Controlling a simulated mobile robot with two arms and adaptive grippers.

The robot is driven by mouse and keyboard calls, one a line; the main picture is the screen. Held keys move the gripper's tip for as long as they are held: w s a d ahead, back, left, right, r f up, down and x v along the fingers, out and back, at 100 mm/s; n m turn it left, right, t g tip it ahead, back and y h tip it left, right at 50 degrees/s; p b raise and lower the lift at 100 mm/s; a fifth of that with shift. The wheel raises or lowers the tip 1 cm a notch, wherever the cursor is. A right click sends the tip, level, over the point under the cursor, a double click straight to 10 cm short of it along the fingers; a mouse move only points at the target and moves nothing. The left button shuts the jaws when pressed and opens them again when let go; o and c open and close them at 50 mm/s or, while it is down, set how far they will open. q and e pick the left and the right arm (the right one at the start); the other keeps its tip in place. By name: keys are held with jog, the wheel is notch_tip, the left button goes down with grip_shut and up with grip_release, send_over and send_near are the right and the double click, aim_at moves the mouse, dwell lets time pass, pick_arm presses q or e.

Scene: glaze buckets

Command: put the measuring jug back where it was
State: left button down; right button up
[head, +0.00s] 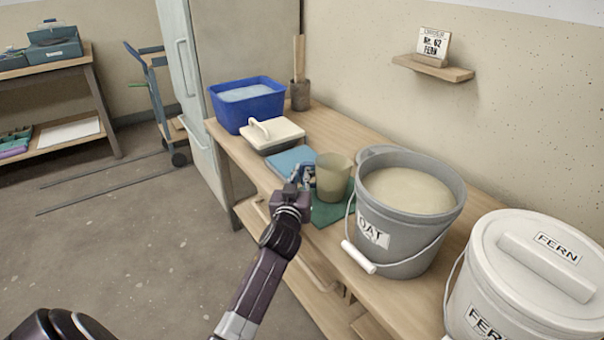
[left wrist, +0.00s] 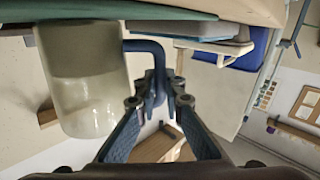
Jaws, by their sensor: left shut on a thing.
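The measuring jug (head: 334,178) is a see-through beige vessel with a blue handle, standing upright at the green mat (head: 327,214) on the wooden bench. In the left wrist view, which is upside down, the jug (left wrist: 82,80) has a darker beige fill in its lower part. My left gripper (head: 300,186) is shut on the jug's blue handle (left wrist: 145,46), with its fingers (left wrist: 160,101) on the handle's upright part. The jug's base is at or very near the mat; I cannot tell whether it touches. My right gripper is not in view.
The grey OAT bucket (head: 400,240), full of beige glaze, stands close right of the jug. The white FERN bucket (head: 520,285) is nearer, with its lid on.

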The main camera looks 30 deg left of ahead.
pick_arm(q)
jog(key=c, duration=2)
grip_release()
jog(key=shift+c, duration=0.2)
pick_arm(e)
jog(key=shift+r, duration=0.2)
